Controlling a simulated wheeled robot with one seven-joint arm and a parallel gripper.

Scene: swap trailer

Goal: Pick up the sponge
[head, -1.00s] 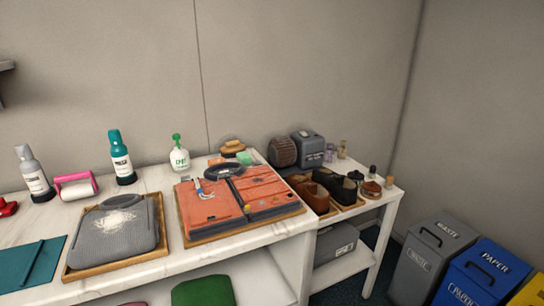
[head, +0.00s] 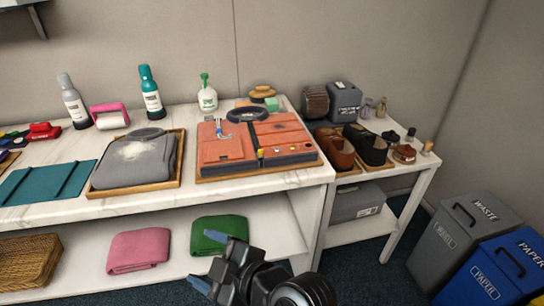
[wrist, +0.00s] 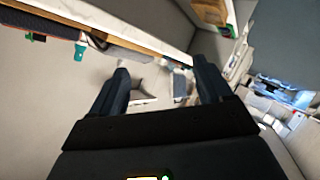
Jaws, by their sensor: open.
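A small light-green block (head: 272,104), which may be the sponge, sits at the back of the white table behind the orange garment. It is partly hidden and too small to tell for certain. A round tan brush-like item (head: 262,93) is beside it. My gripper (head: 217,268) is open and empty at the bottom of the head view, in front of the lower shelf and well apart from the block. In the wrist view my gripper (wrist: 161,78) shows two spread fingers with nothing between them. No sponge is recognisable there.
The orange garment (head: 226,149) and grey garment (head: 134,170) lie on wooden trays on the table. A white spray bottle (head: 207,95) stands left of the block. A side table (head: 390,190) with shoes adjoins at right; bins (head: 465,245) stand further right.

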